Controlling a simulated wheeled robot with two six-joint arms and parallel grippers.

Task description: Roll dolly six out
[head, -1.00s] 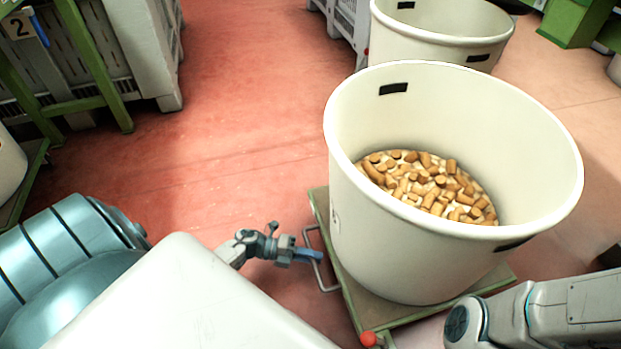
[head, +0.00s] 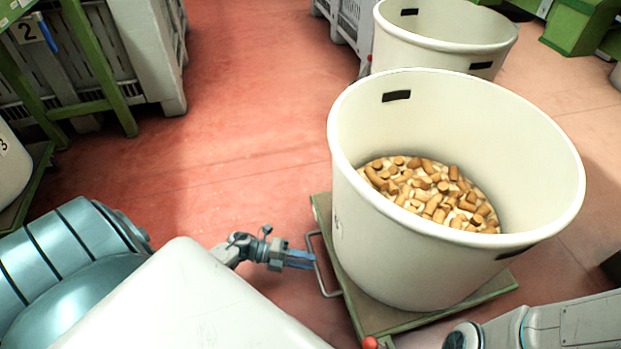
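A green dolly (head: 405,322) carries a large cream tub (head: 390,262) holding many cork stoppers (head: 428,190). No number six is readable on it in the head view. A grey metal loop handle (head: 318,281) sticks out from the dolly's left side. My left gripper (head: 303,260), with blue fingers, is at this handle, its tips overlapping the handle's outer bar in the picture. I cannot tell whether the fingers are open or closed, or whether they touch the bar. My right arm (head: 560,325) is at the lower right; its gripper is out of view.
A second cream tub (head: 440,55) stands behind the first. Grey slatted crates (head: 150,50) and a green frame marked 2 (head: 95,60) are at the upper left. A tub marked 3 (head: 10,165) is at the left edge. Red floor (head: 240,140) left of the dolly is clear.

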